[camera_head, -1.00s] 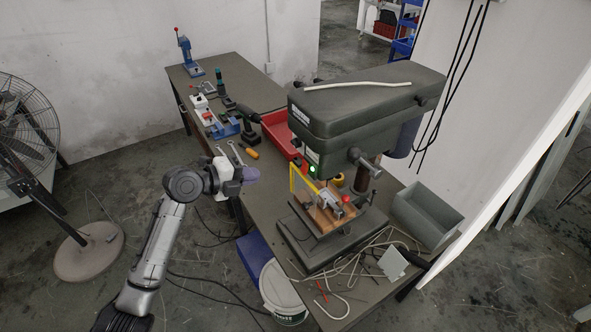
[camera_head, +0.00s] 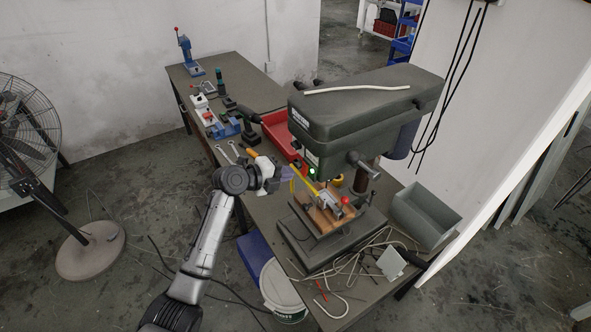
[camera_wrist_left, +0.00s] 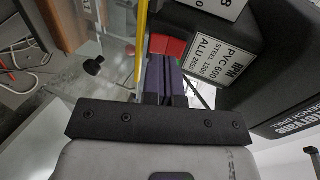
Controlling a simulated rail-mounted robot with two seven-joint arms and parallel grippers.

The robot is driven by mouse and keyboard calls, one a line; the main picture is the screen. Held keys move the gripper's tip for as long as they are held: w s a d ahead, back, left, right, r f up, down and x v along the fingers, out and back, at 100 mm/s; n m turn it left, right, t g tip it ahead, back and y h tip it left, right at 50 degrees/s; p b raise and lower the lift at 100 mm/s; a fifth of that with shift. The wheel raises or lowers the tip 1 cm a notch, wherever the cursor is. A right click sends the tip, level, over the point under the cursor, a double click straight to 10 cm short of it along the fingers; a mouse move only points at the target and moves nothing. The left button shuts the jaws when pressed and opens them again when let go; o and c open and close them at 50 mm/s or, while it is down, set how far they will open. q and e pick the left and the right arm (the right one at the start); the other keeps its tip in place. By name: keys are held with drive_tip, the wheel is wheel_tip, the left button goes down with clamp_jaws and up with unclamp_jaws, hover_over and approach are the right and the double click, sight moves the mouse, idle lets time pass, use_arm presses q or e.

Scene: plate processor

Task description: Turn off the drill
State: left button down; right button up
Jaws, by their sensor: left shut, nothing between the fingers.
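The bench drill (camera_head: 360,100) stands on the table with its large dark grey-green head. A green light (camera_head: 312,170) glows on the front of its head. My left gripper (camera_head: 287,173) is just left of that light, in front of the drill head, and its purple fingers are shut and empty. In the left wrist view, the fingers (camera_wrist_left: 165,82) point at a red block (camera_wrist_left: 165,45) beside the drill's white label (camera_wrist_left: 218,58). The fingertips overlap the red block in the picture; I cannot tell whether they touch. My right gripper is not in view.
A yellow guard frame (camera_head: 301,182) hangs close to my left gripper, and its bar (camera_wrist_left: 141,45) runs beside the fingers. A red bin (camera_head: 275,128) sits behind. A grey bin (camera_head: 427,214) stands right. Cables and rods lie on the table's front.

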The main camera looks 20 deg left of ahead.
sight(302, 171)
use_arm(q)
drive_tip(key=shift+x, duration=1.75)
